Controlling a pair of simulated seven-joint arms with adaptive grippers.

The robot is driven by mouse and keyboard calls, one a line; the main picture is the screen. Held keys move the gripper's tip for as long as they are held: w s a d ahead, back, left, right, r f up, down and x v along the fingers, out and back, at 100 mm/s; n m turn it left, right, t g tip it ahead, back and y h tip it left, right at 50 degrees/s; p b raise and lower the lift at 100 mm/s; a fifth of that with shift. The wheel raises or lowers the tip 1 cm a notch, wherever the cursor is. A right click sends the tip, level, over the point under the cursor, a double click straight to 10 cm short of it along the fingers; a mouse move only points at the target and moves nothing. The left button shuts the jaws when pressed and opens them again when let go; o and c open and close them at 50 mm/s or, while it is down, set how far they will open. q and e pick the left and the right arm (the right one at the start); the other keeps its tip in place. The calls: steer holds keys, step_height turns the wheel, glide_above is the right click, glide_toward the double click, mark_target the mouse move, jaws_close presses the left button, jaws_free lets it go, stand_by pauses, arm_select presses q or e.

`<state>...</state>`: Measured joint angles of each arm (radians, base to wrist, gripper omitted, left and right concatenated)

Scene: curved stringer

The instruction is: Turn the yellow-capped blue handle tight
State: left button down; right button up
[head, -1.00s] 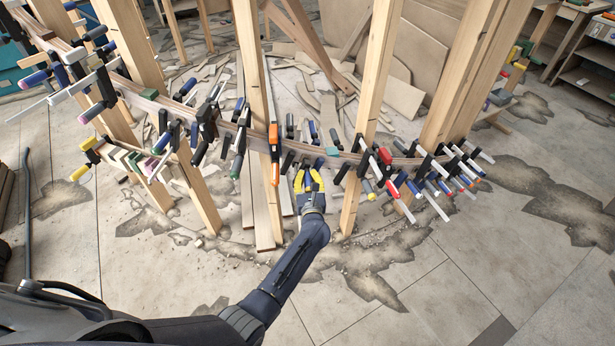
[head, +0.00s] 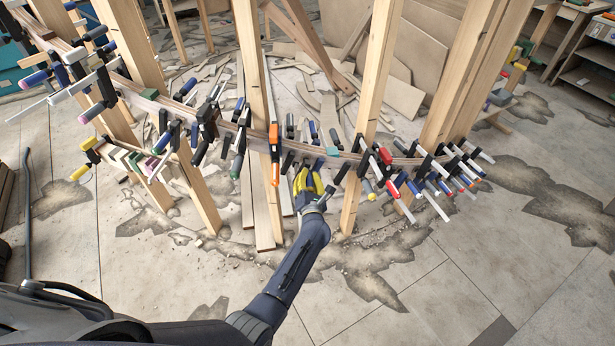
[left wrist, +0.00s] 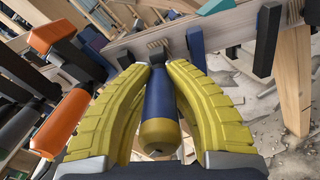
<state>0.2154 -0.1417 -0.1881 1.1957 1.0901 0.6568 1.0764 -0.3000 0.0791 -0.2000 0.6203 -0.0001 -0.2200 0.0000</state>
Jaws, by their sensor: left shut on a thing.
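The blue handle (left wrist: 160,100) with its yellow cap (left wrist: 160,136) points toward the camera in the left wrist view. My left gripper (left wrist: 158,85) has its yellow fingers on both sides of the handle and is shut on it. In the head view my left gripper (head: 309,182) is at the middle of the curved wooden stringer (head: 240,125), just below its edge. There the fingers mostly hide the handle. My right gripper is not in view.
An orange clamp (head: 274,150) is close on the left, and its orange handle (left wrist: 60,124) is beside my fingers in the wrist view. Many clamps line the stringer. Wooden posts (head: 372,85) stand on both sides. The floor (head: 420,285) in front is mostly clear.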

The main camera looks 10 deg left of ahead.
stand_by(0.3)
arm_select(q)
steer(key=c, duration=1.1)
jaws_free()
steer(key=shift+c, duration=0.2)
steer(key=n, duration=0.6)
steer(key=shift+n, duration=0.3)
steer(key=v, duration=1.8)
steer(key=s+d+f+m+g+h, duration=0.1)
steer(key=d+f+m+h, duration=0.1)
steer(key=f+m, duration=0.4)
steer(key=s+d+f+m+g+h, duration=0.1)
steer(key=s+d+f+m+h, duration=0.1)
steer(key=f+m, duration=0.4)
steer(key=s+d+f+m+g+h, duration=0.1)
steer(key=f+m+h, duration=0.3)
steer(key=m, duration=1)
steer(key=shift+s+d+f, duration=0.35)
steer(key=shift+d+f, duration=0.3)
steer(key=shift+f, duration=0.85)
